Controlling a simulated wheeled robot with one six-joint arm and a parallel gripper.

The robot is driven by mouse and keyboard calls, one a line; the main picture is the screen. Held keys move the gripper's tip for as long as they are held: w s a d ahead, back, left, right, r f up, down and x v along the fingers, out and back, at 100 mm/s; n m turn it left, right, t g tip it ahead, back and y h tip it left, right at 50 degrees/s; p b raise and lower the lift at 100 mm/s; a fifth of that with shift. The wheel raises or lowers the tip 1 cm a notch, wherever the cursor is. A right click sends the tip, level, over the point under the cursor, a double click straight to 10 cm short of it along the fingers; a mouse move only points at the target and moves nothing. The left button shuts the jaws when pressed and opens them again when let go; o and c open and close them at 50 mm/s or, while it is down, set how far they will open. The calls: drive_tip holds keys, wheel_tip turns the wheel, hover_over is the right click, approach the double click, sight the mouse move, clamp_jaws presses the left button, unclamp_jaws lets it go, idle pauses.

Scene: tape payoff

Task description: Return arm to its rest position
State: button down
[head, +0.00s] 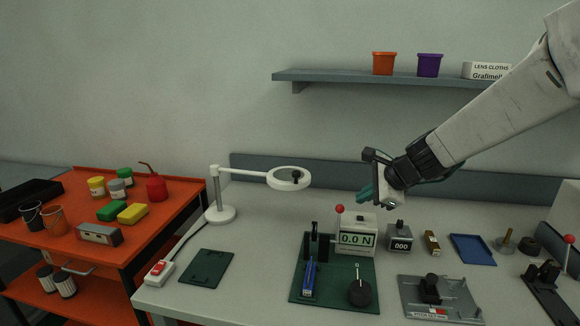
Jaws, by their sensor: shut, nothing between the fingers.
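My arm reaches in from the upper right in the head view. My gripper (366,193) is at its lower left end, above the back of the workbench (257,212). The fingers are teal at the tips, shut and empty. The gripper hangs in the air above and behind a white force gauge (357,236) that reads 0.0 N, and it looks apart from it. The gauge stands on a dark green base plate (334,296) with a blue clamp-like part (309,279) and a round black weight (360,292).
A white magnifier lamp (288,178) stands left of the gripper. A counter (399,240), blue tray (472,249) and grey metal fixture (440,298) are on the bench. A wall shelf (340,77) holds pots above. An orange cart (165,228) is at left.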

drive_tip(key=s+d+r+n+g+h, duration=0.1)
drive_tip(key=s+n+g+h, duration=0.1)
drive_tip(key=s+n, duration=0.7)
drive_tip(key=s+d+r+n+g+h, duration=0.2)
drive_tip(key=s+n, duration=0.8)
drive_tip(key=s, duration=1.6)
drive_tip(key=shift+s+d+g+h, duration=0.15)
drive_tip(key=shift+d+g+h, duration=0.2)
drive_tip(key=shift+g, duration=0.55)
drive_tip(key=shift+a, duration=0.1)
